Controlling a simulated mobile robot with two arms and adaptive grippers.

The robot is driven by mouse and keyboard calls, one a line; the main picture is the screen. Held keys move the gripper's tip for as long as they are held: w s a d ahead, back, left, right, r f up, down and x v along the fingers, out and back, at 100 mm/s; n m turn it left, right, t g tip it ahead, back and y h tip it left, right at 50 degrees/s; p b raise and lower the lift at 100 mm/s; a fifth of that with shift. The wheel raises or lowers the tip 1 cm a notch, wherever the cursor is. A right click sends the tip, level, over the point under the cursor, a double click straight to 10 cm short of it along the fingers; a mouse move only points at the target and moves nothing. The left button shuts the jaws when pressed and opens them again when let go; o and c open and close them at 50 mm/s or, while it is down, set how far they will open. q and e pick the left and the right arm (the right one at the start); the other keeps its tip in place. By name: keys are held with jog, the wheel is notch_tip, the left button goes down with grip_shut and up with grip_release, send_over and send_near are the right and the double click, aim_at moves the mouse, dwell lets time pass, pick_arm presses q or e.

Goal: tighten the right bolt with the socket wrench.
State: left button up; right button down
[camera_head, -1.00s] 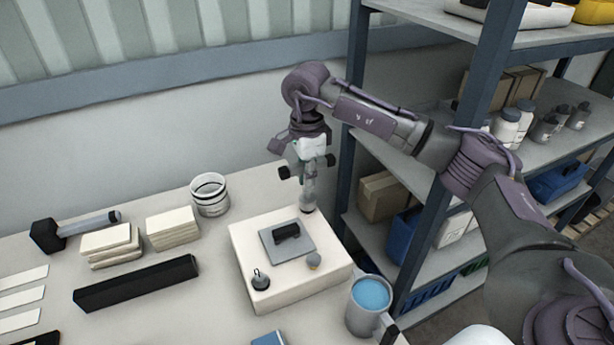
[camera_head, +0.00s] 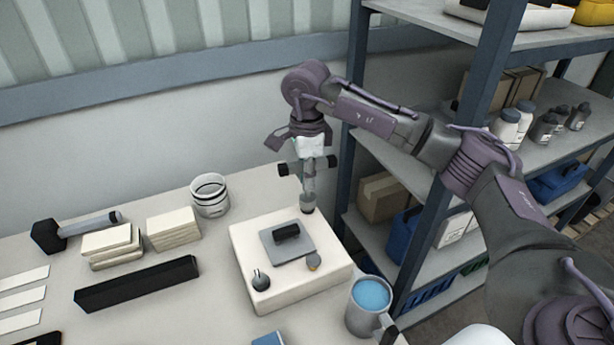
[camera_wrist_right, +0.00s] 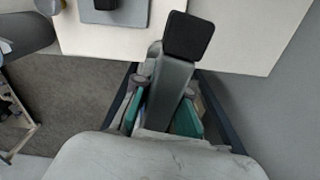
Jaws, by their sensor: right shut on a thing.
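My right gripper (camera_head: 308,168) is shut on the socket wrench (camera_head: 309,187), a grey upright tool with a black-ended crossbar. Its lower end is at the back right corner of the pale block (camera_head: 246,236); I cannot tell whether it touches the block or sits over a bolt. My left gripper is not in view.
A grey plate (camera_head: 272,247) with a black cylinder (camera_head: 287,233) lies on the block. A mug (camera_head: 365,315) stands close at front right, a striped cup (camera_head: 209,195) behind left. A black bar (camera_head: 135,283) and mallet (camera_head: 47,236) lie left. Shelving (camera_head: 350,150) stands right.

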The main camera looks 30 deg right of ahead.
jog(key=shift+r+p, duration=1.25)
jog(key=shift+r, duration=1.05)
jog(key=shift+f, duration=0.1)
